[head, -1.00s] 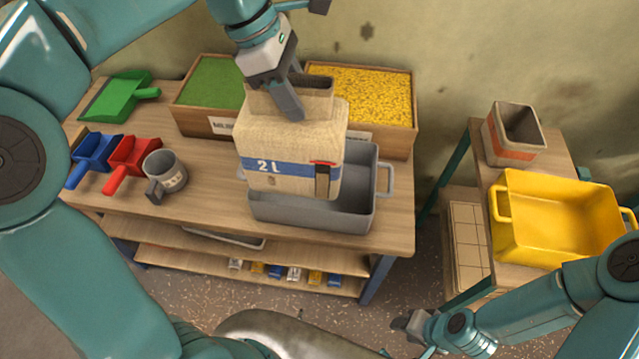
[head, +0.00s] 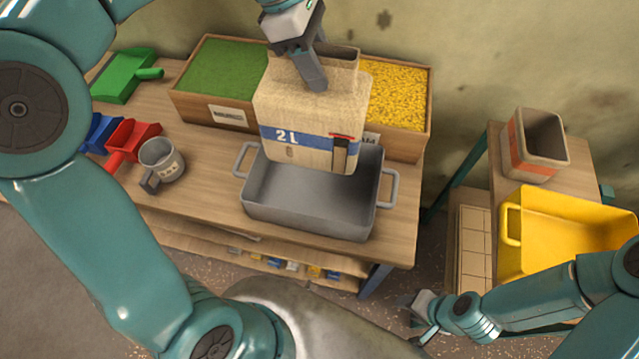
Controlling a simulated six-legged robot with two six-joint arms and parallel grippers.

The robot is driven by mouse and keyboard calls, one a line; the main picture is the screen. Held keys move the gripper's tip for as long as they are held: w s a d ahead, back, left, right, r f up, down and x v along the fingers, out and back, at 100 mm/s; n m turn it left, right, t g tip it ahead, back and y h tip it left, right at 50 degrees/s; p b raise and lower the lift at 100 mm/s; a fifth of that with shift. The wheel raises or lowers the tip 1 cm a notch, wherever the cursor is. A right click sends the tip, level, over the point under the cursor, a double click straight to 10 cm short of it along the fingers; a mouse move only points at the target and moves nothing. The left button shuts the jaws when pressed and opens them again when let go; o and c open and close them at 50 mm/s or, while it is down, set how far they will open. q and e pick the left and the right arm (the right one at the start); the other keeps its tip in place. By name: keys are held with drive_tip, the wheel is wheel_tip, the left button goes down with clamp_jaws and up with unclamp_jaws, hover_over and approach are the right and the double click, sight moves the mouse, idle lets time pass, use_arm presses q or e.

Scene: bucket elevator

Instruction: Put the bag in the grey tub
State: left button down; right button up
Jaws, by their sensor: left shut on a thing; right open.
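The bag (head: 305,112) is beige and boxy, with a blue "2L" band. My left gripper (head: 315,78) is shut on its upper neck and holds it upright. The grey tub (head: 310,216) stands on the wooden table, with a handle at each end. The bag overlaps the tub's back rim in the head view and hides part of it. I cannot tell whether its bottom is above the tub or behind it. My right gripper (head: 420,312) is open and empty at the lower right, away from the table.
Behind the bag are boxes of green (head: 225,75) and yellow grains (head: 400,98). A grey mug (head: 162,160), a red scoop (head: 130,140), a blue scoop (head: 98,130) and a green dustpan (head: 125,75) lie left. A yellow tub (head: 550,230) and an open pot (head: 538,145) stand on the right stand.

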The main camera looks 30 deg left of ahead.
use_arm(q)
drive_tip(key=shift+s+r, duration=0.15)
drive_tip(key=f, duration=2)
drive_tip(key=shift+w+a+f, duration=0.1)
drive_tip(key=shift+w, duration=0.1)
drive_tip(key=shift+s, duration=0.1)
drive_tip(key=shift+b, duration=0.3)
drive_tip(key=c, duration=1.1)
unclamp_jaws()
drive_tip(key=shift+f, duration=0.2)
drive_tip(key=o, duration=0.4)
drive_tip(key=shift+o, duration=0.2)
drive_tip(key=shift+s+r, duration=0.1)
